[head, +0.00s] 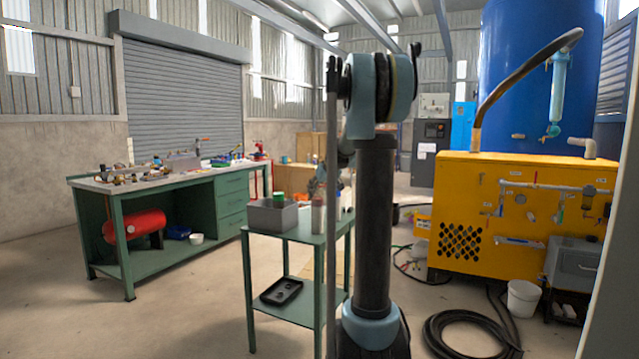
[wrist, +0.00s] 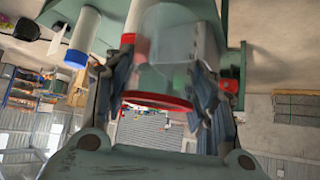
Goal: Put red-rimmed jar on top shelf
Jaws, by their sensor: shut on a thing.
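In the wrist view, a clear jar with a red rim (wrist: 157,102) sits between the two dark fingers of my gripper (wrist: 160,78). The fingers press on its sides, and the rim faces the camera. A second jar with a blue rim (wrist: 76,57) stands to the left, outside the fingers. I cannot tell which surface is the top shelf; a green two-level stand (head: 300,236) is in front of my arm.
A green workbench (head: 160,185) is at the left. A yellow machine (head: 530,215) and coiled black hose (head: 470,335) are at the right.

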